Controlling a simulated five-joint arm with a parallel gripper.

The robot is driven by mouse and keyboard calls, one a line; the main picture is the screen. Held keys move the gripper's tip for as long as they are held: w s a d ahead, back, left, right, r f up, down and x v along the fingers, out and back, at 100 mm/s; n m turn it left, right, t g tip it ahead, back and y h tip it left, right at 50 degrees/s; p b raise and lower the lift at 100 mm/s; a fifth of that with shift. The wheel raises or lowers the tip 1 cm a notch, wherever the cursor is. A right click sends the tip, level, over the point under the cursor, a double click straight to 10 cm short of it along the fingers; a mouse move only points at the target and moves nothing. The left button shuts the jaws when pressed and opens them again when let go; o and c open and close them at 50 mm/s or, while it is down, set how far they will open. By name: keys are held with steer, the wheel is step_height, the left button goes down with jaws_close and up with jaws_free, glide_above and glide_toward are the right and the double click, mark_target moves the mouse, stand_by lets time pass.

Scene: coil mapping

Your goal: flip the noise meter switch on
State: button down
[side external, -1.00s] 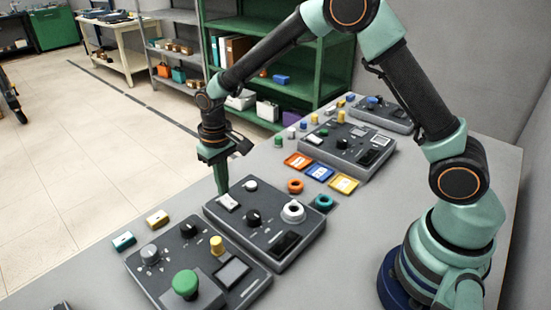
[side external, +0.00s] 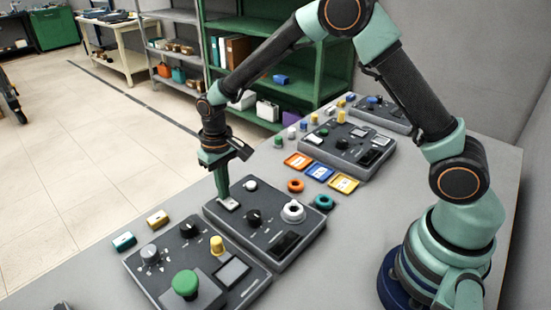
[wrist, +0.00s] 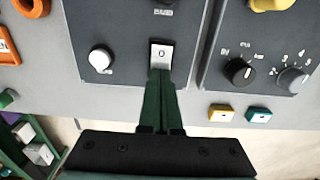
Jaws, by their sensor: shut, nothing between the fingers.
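A white rocker switch (side external: 230,204) sits at the left corner of a dark control box (side external: 285,225); any name on the box is too small to read. In the wrist view the switch (wrist: 161,54) shows an "O" mark on its face. My gripper (side external: 223,196) is shut and empty, pointing down with its tips at the switch. In the wrist view my gripper (wrist: 161,74) covers the near end of the switch. I cannot tell whether the tips press on it.
The same box carries a small white knob (wrist: 100,60), a black dial (side external: 254,217) and a white ringed knob (side external: 293,211). A second box with a green button (side external: 185,283) stands close beside it. Coloured trays (side external: 319,173) and rings lie behind.

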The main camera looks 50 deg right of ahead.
steer(key=shift+f, duration=0.15)
steer(key=shift+r, duration=3.55)
steer(key=s+d+r+t, duration=0.1)
steer(key=s+d+r, duration=0.2)
steer(key=r, duration=0.2)
steer(key=s+d+r+t, duration=0.2)
steer(key=s+d+r, duration=0.15)
steer(key=r, duration=0.25)
steer(key=s+d+r+t, duration=0.2)
steer(key=s+d, duration=0.1)
steer(key=s, duration=0.7)
steer(key=shift+s+d+t, duration=0.15)
steer(key=shift+d+t, duration=0.15)
steer(key=shift+d, duration=0.1)
